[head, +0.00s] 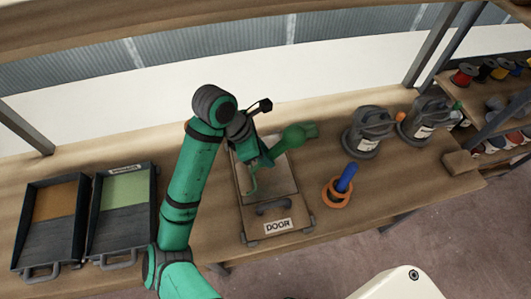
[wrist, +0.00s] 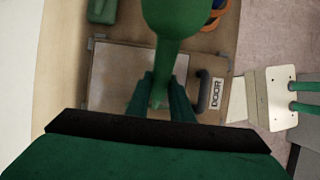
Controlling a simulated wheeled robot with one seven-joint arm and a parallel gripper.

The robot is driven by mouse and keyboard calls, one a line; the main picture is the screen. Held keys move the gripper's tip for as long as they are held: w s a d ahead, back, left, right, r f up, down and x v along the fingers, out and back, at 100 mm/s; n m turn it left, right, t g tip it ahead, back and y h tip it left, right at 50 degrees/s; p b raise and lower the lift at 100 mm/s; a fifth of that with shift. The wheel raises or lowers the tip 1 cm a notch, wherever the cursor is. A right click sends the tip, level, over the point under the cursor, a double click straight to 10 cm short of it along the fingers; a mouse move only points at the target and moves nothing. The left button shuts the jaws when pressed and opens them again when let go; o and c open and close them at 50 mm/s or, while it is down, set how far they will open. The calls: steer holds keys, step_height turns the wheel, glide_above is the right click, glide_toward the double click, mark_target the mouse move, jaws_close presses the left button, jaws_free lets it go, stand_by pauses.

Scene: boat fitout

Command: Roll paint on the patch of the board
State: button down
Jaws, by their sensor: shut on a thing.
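My gripper (wrist: 160,98) is shut on the green handle of a tool, taken to be the roller (head: 290,140). The handle also shows in the wrist view (wrist: 172,20), widening away from the fingers. The tool's other end is hard to make out in the head view and hidden in the wrist view. My gripper is above the board (head: 262,226), which lies on the bench with a "DOOR" label and a dark handle. A paler panel on it, perhaps the patch (head: 283,180), is partly covered by my arm and the tool. I cannot tell whether the tool touches it.
Two dark trays stand left on the bench (head: 180,150): one with orange-brown paint (head: 52,238), one with green (head: 121,222). Right of the board are an orange ring with a blue piece (head: 338,192) and two grey cans (head: 366,137). A small green block (wrist: 102,10) lies beyond the board.

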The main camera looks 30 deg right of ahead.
steer(key=shift+f, duration=0.7)
stand_by(0.4)
steer(key=shift+s+d+r, duration=0.1)
steer(key=shift+s+d, duration=0.1)
steer(key=shift+d, duration=0.55)
steer(key=shift+s+d+f, duration=0.1)
steer(key=shift+s+d, duration=0.05)
steer(key=shift+d, duration=0.6)
steer(key=shift+s+d+r, duration=0.1)
steer(key=shift+s+d, duration=0.1)
steer(key=shift+d, duration=0.55)
steer(key=shift+s+d+f, duration=0.1)
steer(key=shift+s+d, duration=0.15)
steer(key=shift+d, duration=0.55)
steer(key=shift+s+d+f, duration=0.1)
steer(key=shift+s+d, duration=0.1)
steer(key=shift+d, duration=0.55)
steer(key=shift+s+d, duration=0.25)
steer(key=shift+d, duration=0.55)
steer(key=shift+d, duration=0.1)
steer(key=d, duration=0.2)
steer(key=s+d, duration=0.1)
steer(key=d, duration=0.1)
steer(key=shift+s+d+r, duration=0.15)
steer(key=shift+d, duration=0.05)
steer(key=shift+a, duration=0.1)
